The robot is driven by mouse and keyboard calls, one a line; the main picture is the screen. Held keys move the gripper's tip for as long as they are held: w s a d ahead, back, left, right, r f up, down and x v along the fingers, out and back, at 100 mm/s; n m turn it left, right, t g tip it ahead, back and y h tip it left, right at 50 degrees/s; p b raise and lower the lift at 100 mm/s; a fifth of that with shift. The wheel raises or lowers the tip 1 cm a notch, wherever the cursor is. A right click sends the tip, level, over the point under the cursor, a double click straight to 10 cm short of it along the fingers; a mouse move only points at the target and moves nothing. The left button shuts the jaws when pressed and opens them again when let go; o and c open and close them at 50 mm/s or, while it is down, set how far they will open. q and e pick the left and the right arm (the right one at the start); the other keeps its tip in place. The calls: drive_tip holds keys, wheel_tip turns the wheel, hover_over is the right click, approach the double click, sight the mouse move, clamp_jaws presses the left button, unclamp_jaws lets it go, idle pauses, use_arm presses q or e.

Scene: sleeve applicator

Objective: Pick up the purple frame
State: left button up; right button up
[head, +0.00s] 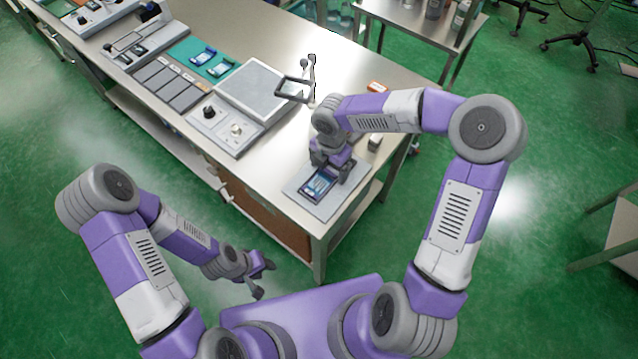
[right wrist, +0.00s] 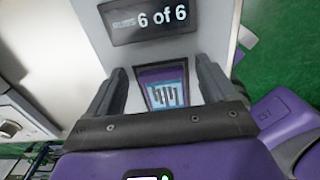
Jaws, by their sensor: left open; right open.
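The gripper hides part of the frame in both views. My left gripper (head: 262,280) is open and empty, off the table at its near side.
A control box with knobs (head: 222,128) and a silver square plate (head: 254,87) stand further left on the table. Two blue framed pieces (head: 212,62) lie on a green mat. In the right wrist view a dark "6 of 6" label (right wrist: 150,18) sits beyond the frame.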

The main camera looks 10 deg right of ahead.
drive_tip(key=shift+r, duration=0.1)
drive_tip(key=shift+c, duration=0.4)
drive_tip(key=c, duration=1)
drive_tip(key=shift+c, duration=0.2)
